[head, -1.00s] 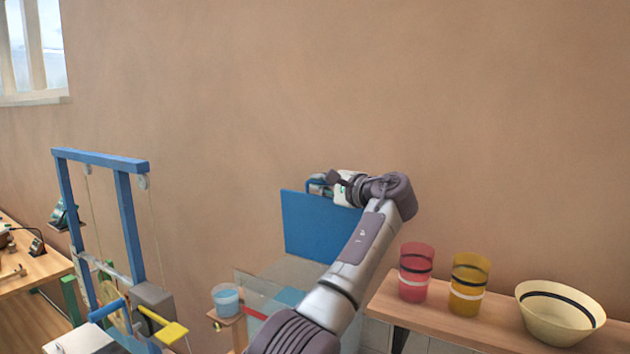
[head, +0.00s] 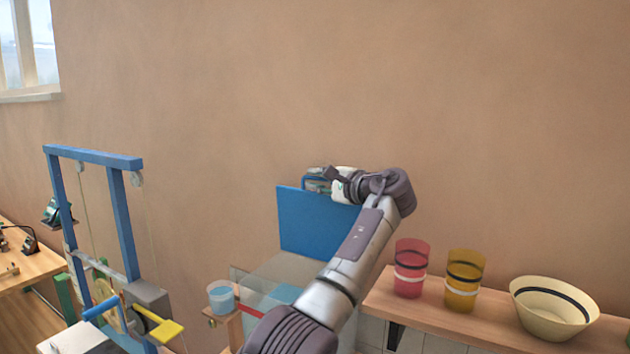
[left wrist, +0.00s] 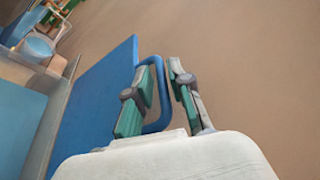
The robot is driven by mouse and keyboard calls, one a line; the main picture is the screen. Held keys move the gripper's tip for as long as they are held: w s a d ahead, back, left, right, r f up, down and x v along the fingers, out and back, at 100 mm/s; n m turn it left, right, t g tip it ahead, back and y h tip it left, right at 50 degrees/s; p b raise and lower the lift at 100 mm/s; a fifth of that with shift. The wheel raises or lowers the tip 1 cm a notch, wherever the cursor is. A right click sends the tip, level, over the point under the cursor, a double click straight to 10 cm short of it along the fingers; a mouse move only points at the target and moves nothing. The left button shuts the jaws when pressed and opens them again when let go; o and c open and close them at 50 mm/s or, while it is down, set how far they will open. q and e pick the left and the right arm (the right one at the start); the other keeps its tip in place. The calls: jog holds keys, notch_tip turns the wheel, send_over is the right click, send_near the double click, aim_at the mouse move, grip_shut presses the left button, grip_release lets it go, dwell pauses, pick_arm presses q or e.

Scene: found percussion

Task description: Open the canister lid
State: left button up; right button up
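The canister is a clear, see-through box (head: 285,268) in the middle of the head view, partly hidden by my left arm. Its blue lid (head: 308,222) stands raised, roughly upright, at the back of the box. The lid also shows in the left wrist view (left wrist: 97,100). A blue loop handle (left wrist: 161,122) sticks out from the lid. My left gripper (left wrist: 162,66) has one finger on each side of the handle bar, tips close together, and looks shut on it. In the head view this gripper (head: 322,182) is at the lid's top edge. My right gripper is out of view.
A small cup of blue liquid (head: 222,298) stands left of the canister. A blue frame with pulleys (head: 125,225) is farther left. A wooden shelf (head: 400,310) at the right holds red (head: 410,268) and yellow (head: 464,281) cups and a cream bowl (head: 553,309). The wall is behind.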

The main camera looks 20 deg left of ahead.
pick_arm(q)
jog(key=f+v, duration=0.1)
jog(key=v, duration=1)
jog(key=shift+r, duration=0.4)
